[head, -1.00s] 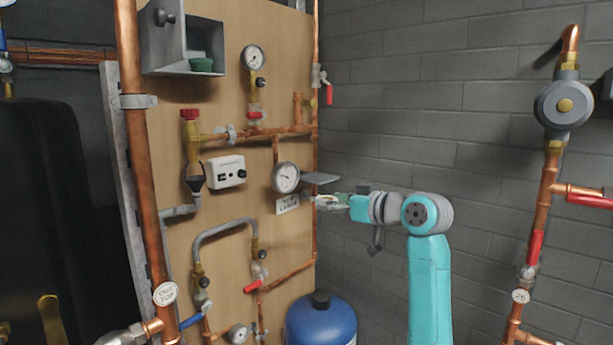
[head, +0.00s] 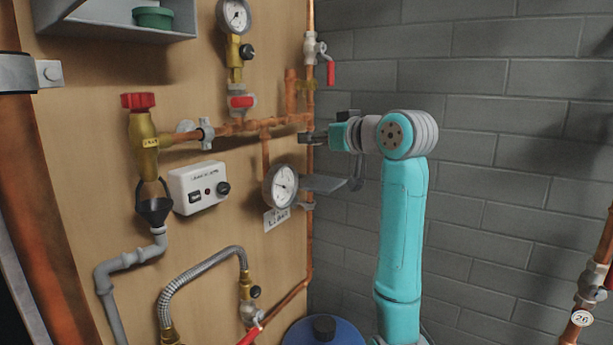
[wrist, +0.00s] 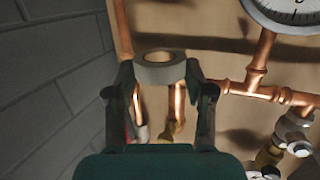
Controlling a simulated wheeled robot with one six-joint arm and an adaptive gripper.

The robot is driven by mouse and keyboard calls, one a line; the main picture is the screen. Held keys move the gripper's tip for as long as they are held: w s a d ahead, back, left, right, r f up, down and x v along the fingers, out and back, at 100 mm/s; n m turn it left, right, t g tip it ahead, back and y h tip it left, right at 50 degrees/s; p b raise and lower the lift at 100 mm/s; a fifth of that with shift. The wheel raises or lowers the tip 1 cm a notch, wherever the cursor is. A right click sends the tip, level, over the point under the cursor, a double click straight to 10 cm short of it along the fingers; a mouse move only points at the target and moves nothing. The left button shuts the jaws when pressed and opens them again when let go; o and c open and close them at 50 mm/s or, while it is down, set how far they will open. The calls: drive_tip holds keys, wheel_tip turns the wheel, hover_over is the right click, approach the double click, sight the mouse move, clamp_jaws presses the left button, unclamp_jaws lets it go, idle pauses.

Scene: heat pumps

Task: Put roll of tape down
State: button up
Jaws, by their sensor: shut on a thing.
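The roll of tape (wrist: 160,75) is a greyish ring with a tan inside. In the wrist view it sits between the two dark fingertips of my gripper (wrist: 156,70), which are shut on it. In the head view my gripper (head: 311,138) is up by the copper pipes at the board's right edge. The roll cannot be made out there.
Copper pipes (head: 267,125) and a red-handled valve (head: 330,72) are close to my gripper. A grey open box (head: 110,22) with a green tub (head: 153,17) hangs at upper left. A blue tank (head: 323,332) stands below. The brick wall side is clear.

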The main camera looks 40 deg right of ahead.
sight(317, 183)
drive_tip(key=shift+f, duration=4.3)
drive_tip(key=shift+f, duration=0.1)
drive_tip(key=o, duration=0.5)
drive_tip(key=shift+o, duration=0.2)
drive_tip(key=s+r, duration=0.2)
drive_tip(key=s, duration=1)
drive_tip(key=shift+a, duration=0.15)
